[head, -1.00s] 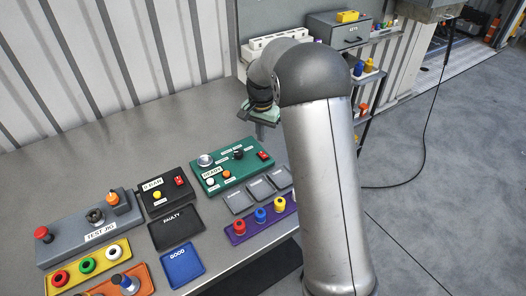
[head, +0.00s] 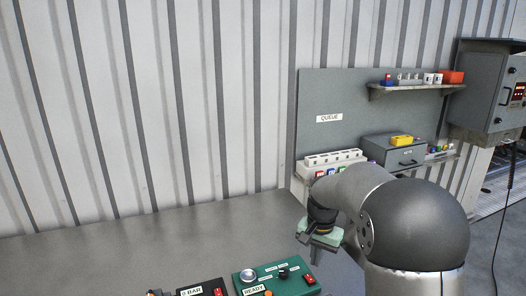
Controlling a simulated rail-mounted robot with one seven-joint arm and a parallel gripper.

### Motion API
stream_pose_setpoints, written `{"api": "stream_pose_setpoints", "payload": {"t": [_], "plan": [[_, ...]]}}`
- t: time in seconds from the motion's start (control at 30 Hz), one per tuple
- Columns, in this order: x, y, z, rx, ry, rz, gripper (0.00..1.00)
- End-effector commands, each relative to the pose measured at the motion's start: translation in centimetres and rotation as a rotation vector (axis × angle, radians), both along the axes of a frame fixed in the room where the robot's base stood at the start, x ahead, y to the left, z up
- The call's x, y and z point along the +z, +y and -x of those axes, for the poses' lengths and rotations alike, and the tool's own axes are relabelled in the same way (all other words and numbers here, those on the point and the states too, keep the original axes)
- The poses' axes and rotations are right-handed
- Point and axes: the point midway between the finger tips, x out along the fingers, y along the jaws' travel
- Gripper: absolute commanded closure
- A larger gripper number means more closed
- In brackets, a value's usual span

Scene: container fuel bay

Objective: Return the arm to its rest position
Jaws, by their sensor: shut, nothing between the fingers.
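My gripper (head: 312,254) shows in the head view at the end of my arm, above the back part of the grey bench. It is small here and partly hidden by my own wrist. Its fingers look closed, with nothing seen held between them. My arm bends over from the right, its large dark joint at the lower right. Just below and left of the gripper is the green READY panel (head: 262,283).
The 0-BAR box (head: 203,289) stands at the bottom edge. Behind my wrist are a white rack (head: 333,158) and a grey drawer box (head: 393,152) with a yellow item on it. A shelf (head: 420,88) and grey cabinet (head: 490,92) are higher up. The bench's left part (head: 110,250) is bare.

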Motion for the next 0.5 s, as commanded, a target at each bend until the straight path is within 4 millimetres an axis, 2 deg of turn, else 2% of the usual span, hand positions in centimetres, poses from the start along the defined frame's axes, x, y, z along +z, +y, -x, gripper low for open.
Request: {"api": "stream_pose_setpoints", "payload": {"t": [0.03, 0.17, 0.2, 0.3, 0.4, 0.5], "plan": [[1.5, 0.0, 2.6, 0.043, -0.013, -0.002, 1.0], [3.8, 0.0, 9.8, 0.181, -0.032, -0.001, 1.0], [4.1, 0.1, 12.1, 0.227, -0.039, 0.001, 1.0], [4.3, 0.1, 17.8, 0.333, -0.054, 0.009, 1.0], [3.8, 0.1, 22.6, 0.426, -0.065, 0.018, 1.0], [3.0, 0.1, 26.0, 0.495, -0.072, 0.028, 1.0]]}}
